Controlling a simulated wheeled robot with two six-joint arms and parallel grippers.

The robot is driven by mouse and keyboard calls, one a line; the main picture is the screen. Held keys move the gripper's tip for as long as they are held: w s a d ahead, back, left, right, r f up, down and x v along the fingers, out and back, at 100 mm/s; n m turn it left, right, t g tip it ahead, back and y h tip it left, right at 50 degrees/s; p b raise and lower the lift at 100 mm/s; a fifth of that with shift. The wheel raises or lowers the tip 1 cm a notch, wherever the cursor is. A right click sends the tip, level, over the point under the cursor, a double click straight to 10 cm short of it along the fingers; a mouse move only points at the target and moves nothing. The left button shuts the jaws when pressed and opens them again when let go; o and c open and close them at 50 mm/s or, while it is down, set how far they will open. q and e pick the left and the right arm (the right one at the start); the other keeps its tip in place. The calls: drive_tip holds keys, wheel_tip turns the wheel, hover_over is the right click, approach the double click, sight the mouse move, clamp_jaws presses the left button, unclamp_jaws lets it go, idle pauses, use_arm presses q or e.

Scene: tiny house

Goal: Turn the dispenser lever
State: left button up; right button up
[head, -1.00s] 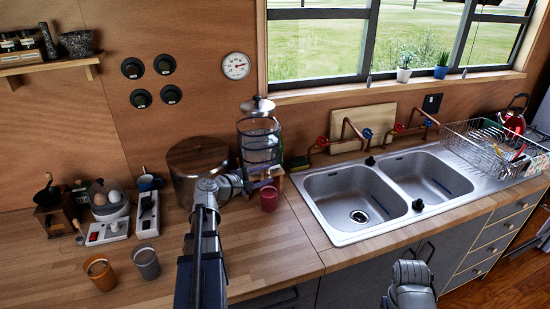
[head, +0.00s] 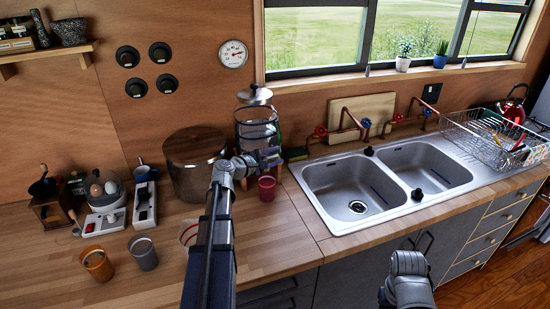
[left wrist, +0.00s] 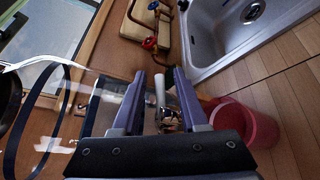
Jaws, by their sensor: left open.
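The glass dispenser (head: 257,114) with a metal lid stands on a wooden stand at the back of the counter, left of the sink. My left gripper (head: 270,155) is in front of its lower part, above a red cup (head: 266,190). In the left wrist view, the open fingers (left wrist: 155,82) reach toward the dispenser's clear body (left wrist: 100,108). A small metal tap with a lever (left wrist: 166,118) shows between the fingers, not gripped; I cannot tell whether a finger touches it. The red cup (left wrist: 250,122) is beside the right finger there.
A large metal pot (head: 192,172) is left of the dispenser. The double sink (head: 345,190) and its taps (head: 366,124) lie to the right. Two cups (head: 97,264) stand at the front left.

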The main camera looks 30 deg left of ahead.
use_arm(q)
clamp_jaws()
idle(0.3)
idle(0.3)
